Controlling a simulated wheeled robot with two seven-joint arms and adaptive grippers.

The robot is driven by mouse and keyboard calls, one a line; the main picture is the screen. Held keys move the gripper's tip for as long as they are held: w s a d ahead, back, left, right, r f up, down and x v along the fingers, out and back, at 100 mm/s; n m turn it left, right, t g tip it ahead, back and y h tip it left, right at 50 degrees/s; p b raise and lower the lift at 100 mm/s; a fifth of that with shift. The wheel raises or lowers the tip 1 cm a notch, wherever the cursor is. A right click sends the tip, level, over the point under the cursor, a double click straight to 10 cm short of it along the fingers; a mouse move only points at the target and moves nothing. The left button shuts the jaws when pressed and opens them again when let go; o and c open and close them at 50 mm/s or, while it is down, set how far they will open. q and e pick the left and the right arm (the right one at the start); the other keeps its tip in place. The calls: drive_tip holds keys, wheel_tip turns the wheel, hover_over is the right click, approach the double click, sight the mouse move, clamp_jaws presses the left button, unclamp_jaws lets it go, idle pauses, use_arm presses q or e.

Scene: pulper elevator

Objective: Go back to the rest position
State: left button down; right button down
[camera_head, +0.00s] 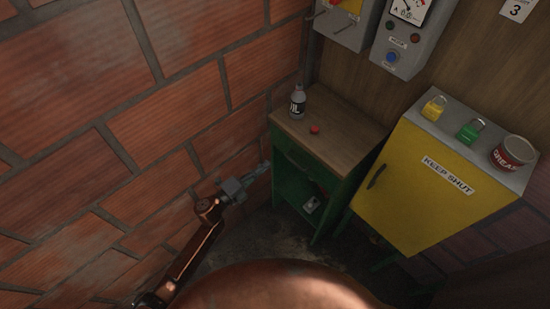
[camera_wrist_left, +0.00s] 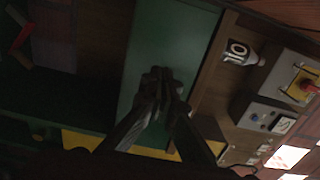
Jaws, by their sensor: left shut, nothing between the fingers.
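My left gripper (camera_head: 257,175) is shut and empty beside the brick wall, left of the green cabinet (camera_head: 283,182). Its arm comes up from the lower left. In the left wrist view, the two dark fingers of the left gripper (camera_wrist_left: 162,78) come together in front of a green panel (camera_wrist_left: 172,45). I cannot tell whether the fingers touch the panel. My right gripper is not in view.
A bottle (camera_head: 298,101) and a small red cap (camera_head: 315,129) stand on the cabinet's wooden top. A yellow cabinet (camera_head: 420,185) stands right, bearing a yellow padlock (camera_head: 433,108), a green padlock (camera_head: 469,132) and a grease can (camera_head: 513,153). The brick wall (camera_head: 100,160) is close left.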

use_arm(q)
drive_tip(key=shift+v, duration=2.25)
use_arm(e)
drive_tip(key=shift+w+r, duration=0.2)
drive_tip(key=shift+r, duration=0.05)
